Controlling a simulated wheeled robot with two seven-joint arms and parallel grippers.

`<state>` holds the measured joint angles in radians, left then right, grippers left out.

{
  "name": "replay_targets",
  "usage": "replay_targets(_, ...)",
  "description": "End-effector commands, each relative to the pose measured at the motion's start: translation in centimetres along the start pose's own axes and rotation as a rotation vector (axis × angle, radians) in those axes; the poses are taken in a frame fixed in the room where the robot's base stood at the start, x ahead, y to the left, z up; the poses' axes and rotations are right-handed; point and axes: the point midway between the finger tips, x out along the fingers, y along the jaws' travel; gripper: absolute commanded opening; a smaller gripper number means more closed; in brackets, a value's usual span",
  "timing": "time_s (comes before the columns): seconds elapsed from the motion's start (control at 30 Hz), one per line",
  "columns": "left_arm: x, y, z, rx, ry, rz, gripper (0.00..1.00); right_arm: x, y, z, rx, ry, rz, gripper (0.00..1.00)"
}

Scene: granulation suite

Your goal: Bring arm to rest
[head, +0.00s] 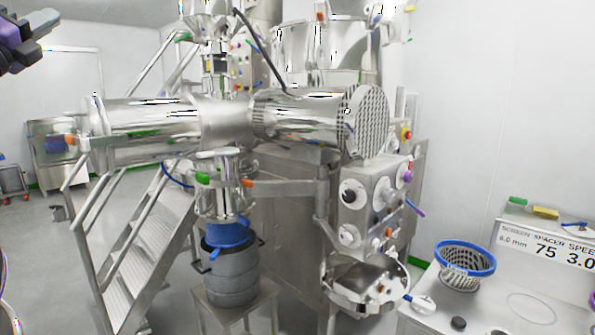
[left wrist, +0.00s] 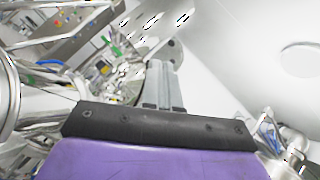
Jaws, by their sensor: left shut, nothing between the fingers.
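My left gripper (head: 47,30) shows at the top left corner of the head view, raised high and apart from the machine. Its grey fingers are together with nothing between them. In the left wrist view its fingers (left wrist: 162,85) stand side by side, closed, beyond the dark bar and purple body of my gripper. My right gripper is not in either view.
A large steel granulation machine (head: 225,120) fills the middle, with steel stairs (head: 150,250) at its left. A grey drum (head: 232,275) stands below it on a stand. At right, a bench (head: 440,310) holds a blue-rimmed basket (head: 465,265) and a sign.

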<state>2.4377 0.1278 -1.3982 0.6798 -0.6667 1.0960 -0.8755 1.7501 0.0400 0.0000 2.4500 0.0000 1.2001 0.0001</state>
Motion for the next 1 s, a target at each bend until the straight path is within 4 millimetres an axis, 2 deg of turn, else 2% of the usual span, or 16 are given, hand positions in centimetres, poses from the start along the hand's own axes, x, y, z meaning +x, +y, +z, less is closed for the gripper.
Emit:
replay_targets(0.13, -0.2, 0.1, 0.2, -0.13, -0.011, -0.011, 0.0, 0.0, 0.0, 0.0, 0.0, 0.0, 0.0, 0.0)
replay_targets(0.37, -2.7, 3.6, 2.2, -0.375, -0.11, -0.012, 0.0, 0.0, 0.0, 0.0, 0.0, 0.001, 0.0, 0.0)
replay_targets(0.5, -5.2, 7.6, 2.9, -0.562, -0.195, -0.007, 0.0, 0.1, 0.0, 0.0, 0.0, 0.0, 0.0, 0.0)
replay_targets(0.67, -8.7, 13.9, 1.6, -0.798, -0.304, 0.016, 0.0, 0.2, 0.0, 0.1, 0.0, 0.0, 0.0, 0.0)
replay_targets(0.77, -11.6, 18.9, -0.5, -0.965, -0.387, 0.044, 0.0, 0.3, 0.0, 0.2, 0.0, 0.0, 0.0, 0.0)
replay_targets(0.87, -15.7, 25.0, -4.3, -1.156, -0.498, 0.09, 0.0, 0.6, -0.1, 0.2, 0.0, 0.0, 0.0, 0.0)
replay_targets(0.9, -17.6, 27.5, -6.3, -1.233, -0.547, 0.115, 0.0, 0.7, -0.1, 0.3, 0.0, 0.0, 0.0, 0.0)
replay_targets(0.97, -20.7, 30.9, -9.4, -1.339, -0.623, 0.153, 0.0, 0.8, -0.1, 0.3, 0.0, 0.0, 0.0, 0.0)
replay_targets(1.0, -22.8, 32.9, -11.7, -1.405, -0.675, 0.181, 0.0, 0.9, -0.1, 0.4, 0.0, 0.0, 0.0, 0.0)
